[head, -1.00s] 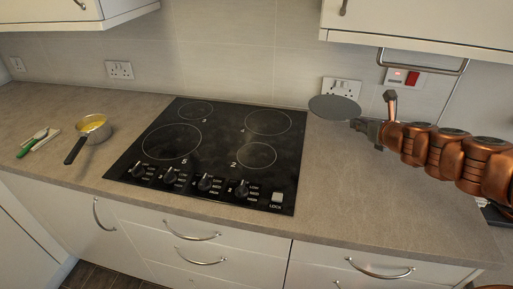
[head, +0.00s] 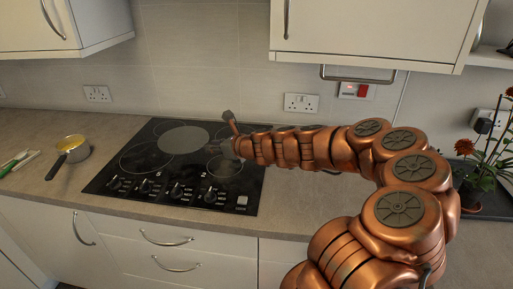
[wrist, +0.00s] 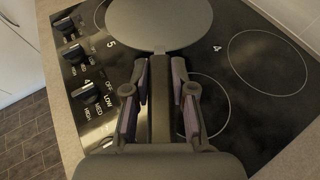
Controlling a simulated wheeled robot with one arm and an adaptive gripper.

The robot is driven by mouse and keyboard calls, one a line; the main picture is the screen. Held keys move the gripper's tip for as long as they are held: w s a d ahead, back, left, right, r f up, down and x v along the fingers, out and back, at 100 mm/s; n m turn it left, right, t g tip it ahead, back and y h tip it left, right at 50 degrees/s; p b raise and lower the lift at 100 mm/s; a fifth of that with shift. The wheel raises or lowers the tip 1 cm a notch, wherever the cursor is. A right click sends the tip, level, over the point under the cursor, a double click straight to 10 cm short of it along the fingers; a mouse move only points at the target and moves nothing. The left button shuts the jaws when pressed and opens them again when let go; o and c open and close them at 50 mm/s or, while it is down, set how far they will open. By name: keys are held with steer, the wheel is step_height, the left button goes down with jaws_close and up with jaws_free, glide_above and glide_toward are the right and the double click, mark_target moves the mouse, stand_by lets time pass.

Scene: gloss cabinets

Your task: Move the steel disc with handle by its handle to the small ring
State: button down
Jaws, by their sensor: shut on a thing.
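The steel disc with handle is a flat grey round plate (head: 183,139) over the back middle of the black hob in the head view. It is also at the top of the wrist view (wrist: 160,22). My gripper (wrist: 160,76) is shut on its dark handle (wrist: 160,105), which runs between the fingers. In the head view my gripper (head: 226,148) is right of the disc. The disc looks level; its height above the glass is hard to judge. The smaller front-right ring (head: 225,167) is clear of the disc, and also shows beside my fingers (wrist: 212,98). The small back-left ring is largely hidden.
The hob (head: 105,178) has several control knobs along its front. A pan with yellow contents (head: 70,149) stands on the left worktop. A wall cabinet (head: 375,30) hangs above on the right. A flowering plant (head: 485,150) stands at the right.

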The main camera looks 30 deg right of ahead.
steer(key=shift+n+g+y, duration=0.5)
steer(key=shift+n+y, duration=0.3)
steer(key=s+d+p, duration=0.1)
steer(key=d, duration=0.1)
steer(key=s+d+f+p, duration=0.1)
steer(key=d, duration=0.2)
steer(key=s+d+f+p, duration=0.1)
steer(key=d+p, duration=0.1)
steer(key=shift+d+f, duration=0.25)
steer(key=shift+d, duration=0.15)
steer(key=s+d+n+g+y+p, duration=0.1)
steer(key=s+d+n+y+p, duration=0.1)
steer(key=s+d+p, duration=0.4)
steer(key=shift+w+d+f+b, duration=0.1)
steer(key=shift+w+f+b, duration=0.1)
steer(key=shift+f+b, duration=0.75)
steer(key=shift+w+d+f+b, duration=0.1)
steer(key=shift+w+f+b, duration=0.15)
steer(key=shift+f+b, duration=0.6)
steer(key=shift+w+d+f+b, duration=0.1)
steer(key=shift+w+f+b, duration=0.1)
steer(key=shift+f+b, duration=0.75)
steer(key=shift+f, duration=0.2)
steer(key=c, duration=0.9)
jaws_free()
steer(key=v, duration=1.2)
steer(key=shift+d, duration=0.15)
